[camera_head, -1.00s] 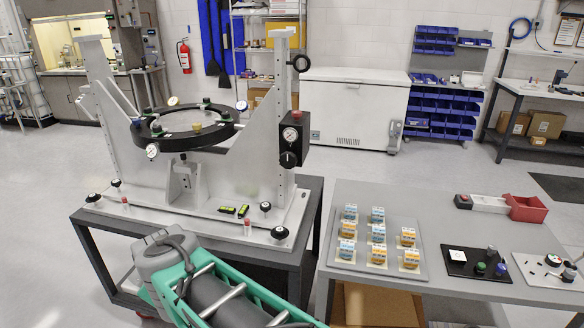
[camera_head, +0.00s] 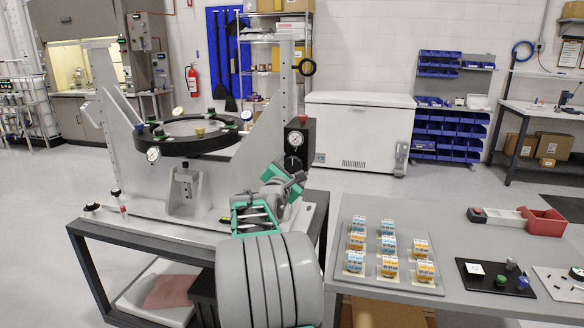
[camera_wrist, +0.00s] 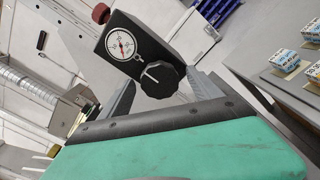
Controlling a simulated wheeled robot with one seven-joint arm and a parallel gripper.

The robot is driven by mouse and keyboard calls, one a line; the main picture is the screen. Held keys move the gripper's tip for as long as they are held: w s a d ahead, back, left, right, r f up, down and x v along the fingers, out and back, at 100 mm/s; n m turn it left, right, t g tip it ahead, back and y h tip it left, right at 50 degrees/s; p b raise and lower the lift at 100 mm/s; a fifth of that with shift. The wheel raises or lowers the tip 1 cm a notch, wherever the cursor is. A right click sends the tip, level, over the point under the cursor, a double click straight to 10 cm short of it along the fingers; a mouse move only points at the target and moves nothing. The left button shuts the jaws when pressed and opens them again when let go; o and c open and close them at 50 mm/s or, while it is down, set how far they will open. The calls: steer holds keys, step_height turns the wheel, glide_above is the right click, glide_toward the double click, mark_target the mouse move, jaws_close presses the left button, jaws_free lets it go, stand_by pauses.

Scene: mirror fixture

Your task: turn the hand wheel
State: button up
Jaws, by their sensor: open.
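A black lobed hand wheel (camera_wrist: 160,79) with a white mark sits on a black box (camera_wrist: 140,40) beside a round dial gauge (camera_wrist: 121,44) in the wrist view. The box (camera_head: 306,135) and gauge (camera_head: 295,138) also show on the fixture's right upright in the head view. My gripper (camera_wrist: 164,84) is open, its two dark fingers on either side of the wheel in the wrist view. I cannot tell whether they touch it. In the head view my gripper (camera_head: 293,182) is just below the box, and my arm hides part of that area.
The mirror fixture has a black ring (camera_head: 185,134) between white uprights on a dark-framed table. A grey table (camera_head: 450,220) at right holds a tray of small boxes (camera_head: 385,245) and a red bin (camera_head: 545,222).

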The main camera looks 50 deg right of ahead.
steer(key=shift+w+d, duration=0.15)
steer(key=shift+d, duration=0.15)
steer(key=shift+c, duration=0.2)
steer(key=c, duration=1.3)
steer(key=shift+f+m+b, duration=0.1)
steer(key=shift+m+b, duration=0.2)
